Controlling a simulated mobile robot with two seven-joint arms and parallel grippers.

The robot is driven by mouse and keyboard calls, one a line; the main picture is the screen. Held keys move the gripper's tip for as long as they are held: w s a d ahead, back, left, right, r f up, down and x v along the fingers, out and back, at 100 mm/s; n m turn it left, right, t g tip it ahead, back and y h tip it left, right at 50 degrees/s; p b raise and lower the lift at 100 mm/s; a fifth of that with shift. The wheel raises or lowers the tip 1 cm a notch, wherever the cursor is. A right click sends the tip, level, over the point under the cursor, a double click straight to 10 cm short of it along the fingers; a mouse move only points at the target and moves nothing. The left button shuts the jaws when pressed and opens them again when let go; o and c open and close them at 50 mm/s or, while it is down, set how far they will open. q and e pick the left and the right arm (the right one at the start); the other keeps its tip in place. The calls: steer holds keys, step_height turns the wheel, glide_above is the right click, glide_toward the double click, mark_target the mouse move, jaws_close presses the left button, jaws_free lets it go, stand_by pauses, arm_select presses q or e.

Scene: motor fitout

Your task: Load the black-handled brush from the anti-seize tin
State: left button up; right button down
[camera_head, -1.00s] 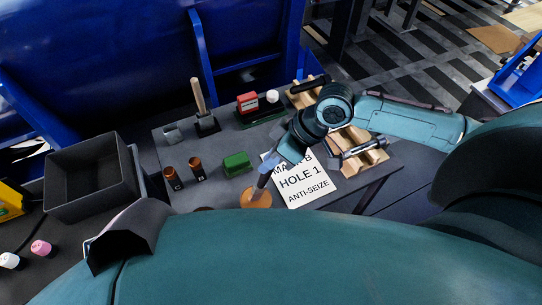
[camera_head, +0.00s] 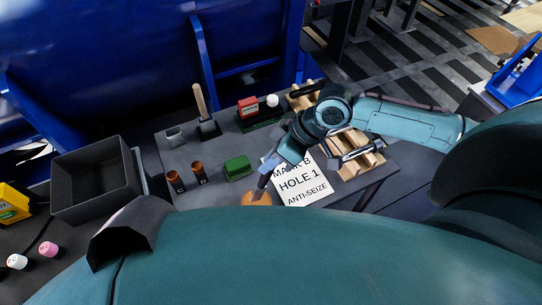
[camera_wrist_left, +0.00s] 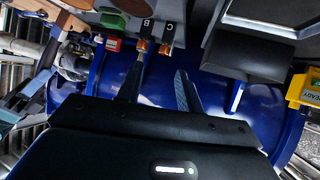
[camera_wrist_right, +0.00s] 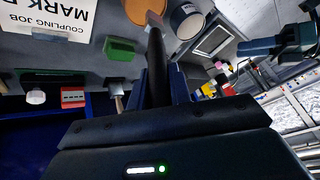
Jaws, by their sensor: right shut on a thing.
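My right gripper (camera_head: 268,167) is shut on the black-handled brush (camera_wrist_right: 155,65). The brush's pale tip reaches the orange-brown round thing (camera_head: 256,198), which also shows in the right wrist view (camera_wrist_right: 125,8); I cannot tell whether they touch. My body hides its near side in the head view. A dark tin (camera_wrist_right: 187,20) with a pale top stands beside it in the right wrist view; I cannot read a label on either. My left gripper (camera_wrist_left: 160,85) is open and empty, its fingers apart. It is not clear in the head view.
A white sheet (camera_head: 302,184) reading "HOLE 1 ANTI-SEIZE" lies right of the brush. A green block (camera_head: 238,168), two copper-topped dark cylinders (camera_head: 199,173), a wooden-handled tool (camera_head: 202,105) and a red box (camera_head: 248,107) stand on the grey table. A black bin (camera_head: 95,185) is at left.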

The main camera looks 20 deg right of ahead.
step_height(320, 180, up, 2)
steer(key=shift+p, duration=0.75)
steer(key=shift+r+p, duration=0.7)
steer(key=shift+p, duration=0.15)
steer(key=shift+r+p, duration=0.65)
steer(key=shift+p, duration=0.1)
steer(key=shift+r, duration=0.1)
arm_select(q)
steer(key=shift+s+a+r+g+y, duration=0.15)
steer(key=shift+a+r+y, duration=0.15)
steer(key=shift+a, duration=0.2)
steer(key=shift+s+a+r+g+y, duration=0.1)
steer(key=shift+a+r+g+y, duration=0.1)
steer(key=shift+a+r, duration=0.25)
steer(key=shift+d, duration=0.1)
